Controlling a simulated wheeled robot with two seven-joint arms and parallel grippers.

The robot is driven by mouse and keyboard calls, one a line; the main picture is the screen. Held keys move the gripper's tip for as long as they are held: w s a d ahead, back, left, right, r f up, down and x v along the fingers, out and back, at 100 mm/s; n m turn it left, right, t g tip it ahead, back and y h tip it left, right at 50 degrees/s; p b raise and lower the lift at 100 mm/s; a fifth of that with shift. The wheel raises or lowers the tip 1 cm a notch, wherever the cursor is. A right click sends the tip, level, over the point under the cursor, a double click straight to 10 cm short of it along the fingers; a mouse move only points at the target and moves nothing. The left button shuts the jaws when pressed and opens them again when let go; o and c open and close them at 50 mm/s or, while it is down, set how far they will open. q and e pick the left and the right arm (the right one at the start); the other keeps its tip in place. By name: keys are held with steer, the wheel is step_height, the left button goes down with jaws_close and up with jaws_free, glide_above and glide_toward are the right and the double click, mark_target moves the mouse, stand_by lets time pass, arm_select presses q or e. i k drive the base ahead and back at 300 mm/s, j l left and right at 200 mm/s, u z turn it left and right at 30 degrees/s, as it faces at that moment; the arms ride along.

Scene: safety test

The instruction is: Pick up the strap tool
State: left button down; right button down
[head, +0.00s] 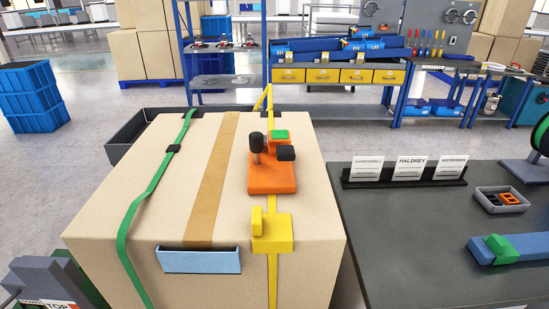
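An orange tool (272,178) with two black knobs or handles and a green top piece sits on the large cardboard box (110,217), on the line of a yellow strap (273,278). It looks like the strap tool. A yellow block-shaped buckle or clamp (272,233) sits on the same strap, in front of the orange tool and nearer the box's front edge. A blue tool with a green part (510,247) lies on the grey table at the right, cut off by the picture edge. Neither of my grippers is in view.
A green strap (147,194) with a black buckle and brown tape cross the box top. A light blue holder (200,262) is on its front. The grey table (400,250) holds a card stand (405,181) and small tray (500,201); its front middle is clear.

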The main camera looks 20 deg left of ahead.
mark_target(266, 175)
steer(key=k+j+u, duration=0.2)
steer(key=j, duration=0.6)
steer(key=j+u, duration=0.2)
steer(key=j, duration=0.55)
